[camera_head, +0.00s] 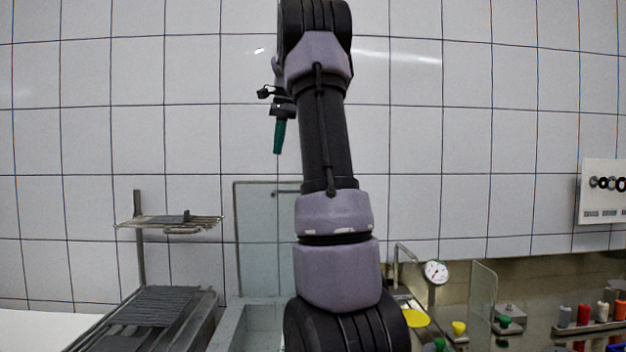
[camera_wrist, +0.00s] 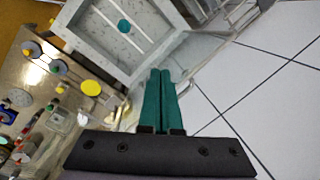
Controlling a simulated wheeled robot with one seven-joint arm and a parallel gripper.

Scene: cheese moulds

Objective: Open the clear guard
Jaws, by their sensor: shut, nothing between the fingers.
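A clear guard (camera_head: 262,235), a see-through panel with a thin dark edge, stands upright behind a grey basin (camera_head: 228,325) in the head view. My arm hides its right part. A short dark bar shows near its top edge. In the wrist view a see-through panel (camera_wrist: 205,48) lies along the basin's edge, beyond my fingertips; I cannot tell its exact angle there. My gripper (camera_head: 278,152) has green fingers pointing down, high in front of the tiled wall. In the wrist view my gripper (camera_wrist: 161,72) is shut and empty, apart from the panel.
A wire rack (camera_head: 170,222) and a dark ribbed tray (camera_head: 155,305) stand left of the basin. A metal counter (camera_head: 470,343) on the right holds a dial gauge (camera_head: 435,272), a small clear panel (camera_head: 483,290) and several coloured bottles. The wall space around my gripper is clear.

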